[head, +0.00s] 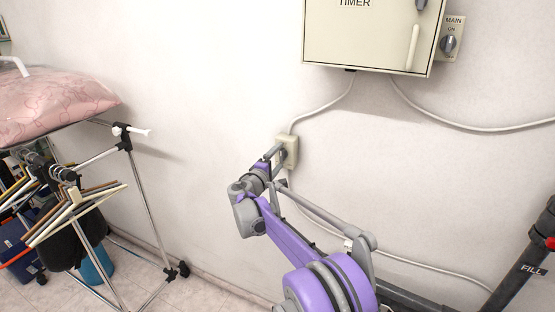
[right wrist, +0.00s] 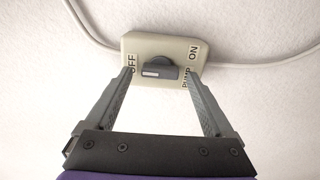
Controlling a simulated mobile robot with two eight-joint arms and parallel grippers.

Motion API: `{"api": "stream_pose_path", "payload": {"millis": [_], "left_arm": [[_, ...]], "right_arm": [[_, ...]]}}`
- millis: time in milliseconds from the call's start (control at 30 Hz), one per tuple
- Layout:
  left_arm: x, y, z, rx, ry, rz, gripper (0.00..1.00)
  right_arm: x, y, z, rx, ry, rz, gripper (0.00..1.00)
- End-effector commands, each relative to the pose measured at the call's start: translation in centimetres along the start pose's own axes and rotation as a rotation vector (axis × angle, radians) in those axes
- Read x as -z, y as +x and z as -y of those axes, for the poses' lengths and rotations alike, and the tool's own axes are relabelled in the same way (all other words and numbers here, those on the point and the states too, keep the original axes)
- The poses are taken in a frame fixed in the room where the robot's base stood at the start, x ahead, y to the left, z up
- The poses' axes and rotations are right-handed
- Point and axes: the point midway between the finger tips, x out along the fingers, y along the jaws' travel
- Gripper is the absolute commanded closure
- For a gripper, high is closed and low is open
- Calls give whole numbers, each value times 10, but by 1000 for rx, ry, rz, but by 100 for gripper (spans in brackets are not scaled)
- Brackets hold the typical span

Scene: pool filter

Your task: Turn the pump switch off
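The pump switch (right wrist: 160,48) is a beige wall box with a dark grey knob (right wrist: 160,69). In the right wrist view, OFF is printed on its left side and ON and PUMP on its right. In the head view the pump switch (head: 291,148) is on the wall below the timer box, partly hidden by my right gripper. My right gripper (right wrist: 160,75) is open, its fingertips on either side of the knob with a visible gap each side. It also shows in the head view (head: 276,158), reaching to the switch. My left gripper is not in view.
A beige timer box (head: 365,32) and a MAIN switch (head: 450,43) are on the wall above. Grey cables (head: 325,107) run along the wall. A drying rack (head: 145,205) with hangers and a pink cushion (head: 55,103) stands at the left. A dark pipe marked FILL (head: 527,265) is at the right.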

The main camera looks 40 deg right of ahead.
Motion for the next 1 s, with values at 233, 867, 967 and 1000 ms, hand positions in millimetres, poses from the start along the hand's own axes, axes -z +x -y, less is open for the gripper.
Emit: {"api": "stream_pose_path", "payload": {"millis": [233, 867, 967, 1000], "left_arm": [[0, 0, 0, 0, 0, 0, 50], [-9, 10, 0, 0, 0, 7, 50], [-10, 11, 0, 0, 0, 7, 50], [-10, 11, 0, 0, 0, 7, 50]], "right_arm": [[0, 0, 0, 0, 1, 0, 12], [0, -97, 1, 0, 0, -2, 12], [0, -105, 0, 0, 0, -1, 12], [0, -107, 0, 0, 0, -1, 12]]}}
